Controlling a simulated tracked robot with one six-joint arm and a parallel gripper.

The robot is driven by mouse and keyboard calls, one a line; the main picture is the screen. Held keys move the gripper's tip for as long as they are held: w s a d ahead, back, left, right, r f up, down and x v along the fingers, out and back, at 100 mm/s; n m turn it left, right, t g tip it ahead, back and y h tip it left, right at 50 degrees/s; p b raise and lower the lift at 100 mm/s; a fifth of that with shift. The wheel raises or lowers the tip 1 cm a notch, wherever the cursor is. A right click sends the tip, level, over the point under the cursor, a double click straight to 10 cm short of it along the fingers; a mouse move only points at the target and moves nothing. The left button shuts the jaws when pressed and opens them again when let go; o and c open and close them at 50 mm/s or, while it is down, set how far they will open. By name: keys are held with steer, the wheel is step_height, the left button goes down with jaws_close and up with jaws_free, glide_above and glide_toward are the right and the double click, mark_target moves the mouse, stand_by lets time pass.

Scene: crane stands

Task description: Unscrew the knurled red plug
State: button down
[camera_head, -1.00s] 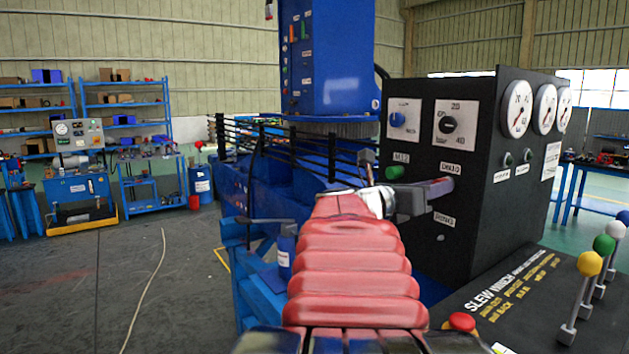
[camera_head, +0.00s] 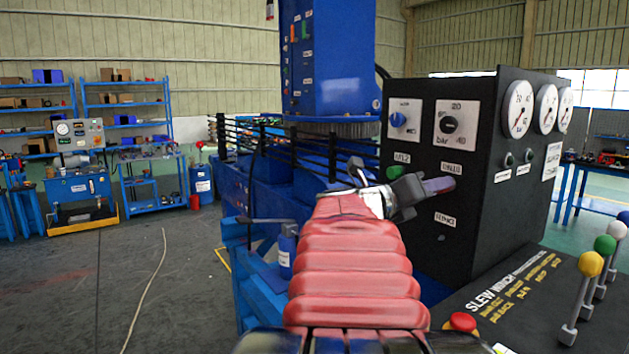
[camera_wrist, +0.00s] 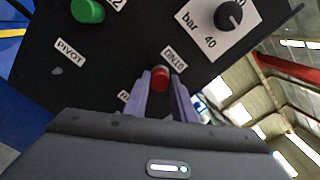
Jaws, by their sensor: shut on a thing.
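The red plug (camera_wrist: 160,76) sits on the black panel (camera_wrist: 110,55), just below a white label, in the wrist view. My gripper (camera_wrist: 163,92) has its two purple fingers on either side of the plug, shut on it. In the head view my gripper (camera_head: 445,186) reaches the front of the black panel (camera_head: 455,90), and the plug is hidden behind the fingers. The knurling is too small to make out.
A green knob (camera_head: 396,172) is left of my gripper, with a blue knob (camera_head: 398,119) and a black dial (camera_head: 448,124) above. Dial gauges (camera_head: 518,107) are on the right side face. Levers (camera_head: 590,265) with coloured balls stand at lower right.

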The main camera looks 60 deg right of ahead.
steer(key=shift+n, duration=0.3)
steer(key=shift+n, duration=2.6)
steer(key=c, duration=1.4)
jaws_free()
steer(key=shift+c, duration=0.7)
steer(key=m, duration=0.5)
